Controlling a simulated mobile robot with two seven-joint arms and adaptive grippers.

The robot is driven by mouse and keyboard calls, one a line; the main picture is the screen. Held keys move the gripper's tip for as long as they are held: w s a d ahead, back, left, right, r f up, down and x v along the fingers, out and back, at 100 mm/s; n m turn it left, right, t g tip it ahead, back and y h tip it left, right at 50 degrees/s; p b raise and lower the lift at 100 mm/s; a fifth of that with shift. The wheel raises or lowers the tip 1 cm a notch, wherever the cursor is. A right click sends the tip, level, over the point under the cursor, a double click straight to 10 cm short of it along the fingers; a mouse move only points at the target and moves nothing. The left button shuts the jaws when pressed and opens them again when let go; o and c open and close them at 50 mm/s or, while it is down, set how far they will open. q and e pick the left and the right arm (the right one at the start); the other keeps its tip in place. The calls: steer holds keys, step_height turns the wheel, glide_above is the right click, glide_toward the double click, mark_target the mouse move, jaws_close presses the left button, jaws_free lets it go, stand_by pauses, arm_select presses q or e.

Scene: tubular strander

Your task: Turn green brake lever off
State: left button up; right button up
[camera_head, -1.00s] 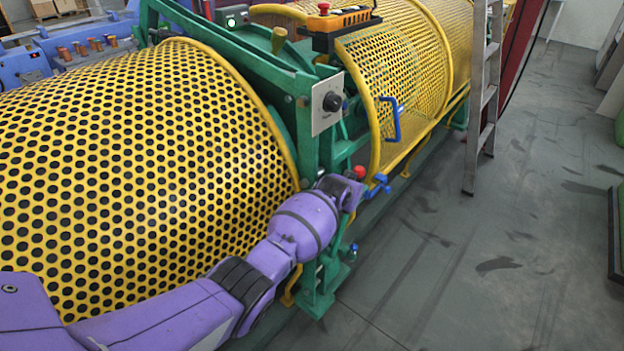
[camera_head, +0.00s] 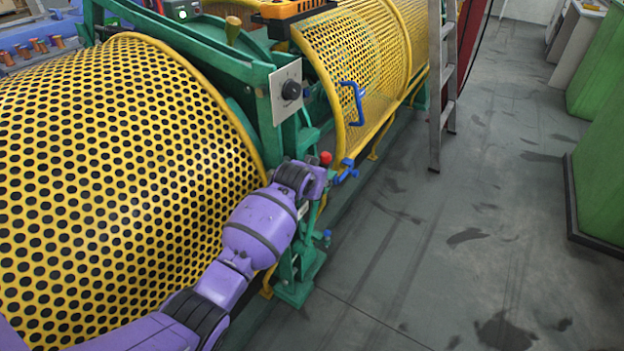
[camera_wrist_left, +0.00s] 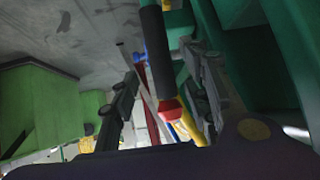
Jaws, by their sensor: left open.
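A lever with a red knob (camera_head: 325,158) stands at the machine's green frame, just beyond my left gripper. In the left wrist view a dark bar (camera_wrist_left: 157,45) and a red knob (camera_wrist_left: 172,109) show between the two fingers. My left gripper (camera_wrist_left: 164,72) is open around them; whether either finger touches is unclear. In the head view the left gripper (camera_head: 315,178) is beside the green frame post, its fingers mostly hidden by the wrist. I cannot tell how the lever's lower part runs. My right gripper is not in view.
Yellow perforated guards (camera_head: 120,170) flank the green frame. Blue handles (camera_head: 354,100) sit on the far guard. A ladder (camera_head: 441,90) leans beyond. The floor at right is clear up to a green cabinet (camera_head: 600,170).

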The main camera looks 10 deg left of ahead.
arm_select(q)
steer(key=v, duration=0.6)
stand_by(0.4)
